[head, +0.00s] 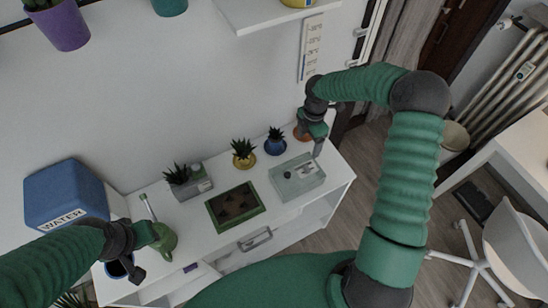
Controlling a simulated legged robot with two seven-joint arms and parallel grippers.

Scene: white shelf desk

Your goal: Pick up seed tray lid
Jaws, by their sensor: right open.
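The clear, pale seed tray lid (290,184) lies on the right part of the white desk top. A green-rimmed seed tray with dark soil (235,207) lies to its left. My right gripper (317,152) points down at the lid's far right corner, open. I cannot tell whether its fingertips touch the lid. My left gripper (135,272) is at the desk's left end, by a dark blue cup (117,269) and a green watering can (163,241). Its fingers are too small and dark to read.
Potted succulents in a yellow pot (244,161), a blue pot (275,146) and a grey planter (190,187) stand along the back. A terracotta pot (299,133) is behind my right gripper. A blue water box (65,195) stands at left. A wall shelf (270,17) hangs above.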

